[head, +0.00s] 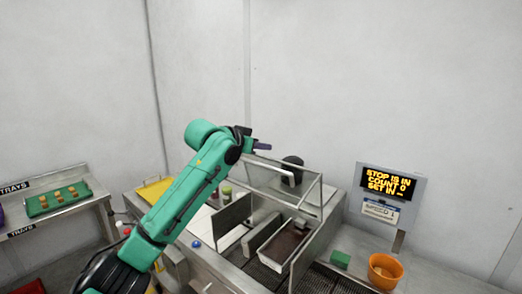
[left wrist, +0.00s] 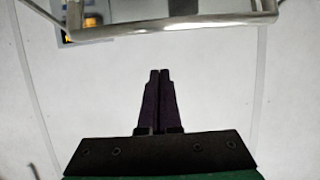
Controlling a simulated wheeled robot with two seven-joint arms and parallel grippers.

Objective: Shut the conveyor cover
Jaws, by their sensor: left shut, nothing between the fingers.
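The conveyor cover (head: 283,201) is a clear panel in a thin metal frame. It stands raised above the conveyor (head: 271,274) in the head view, and the tray and belt show below it. A metal bar of its frame (left wrist: 160,28) crosses the top of the left wrist view. My left gripper (head: 263,147) is shut and empty, at the far upper left corner of the frame. In the left wrist view its dark fingers (left wrist: 159,72) are together and point toward the bar, with a visible gap between. My right gripper is not in view.
A dark brown tray (head: 285,246) lies on the conveyor between metal plates. A side table with a green tray (head: 57,199) is at left. Above the cover is free room.

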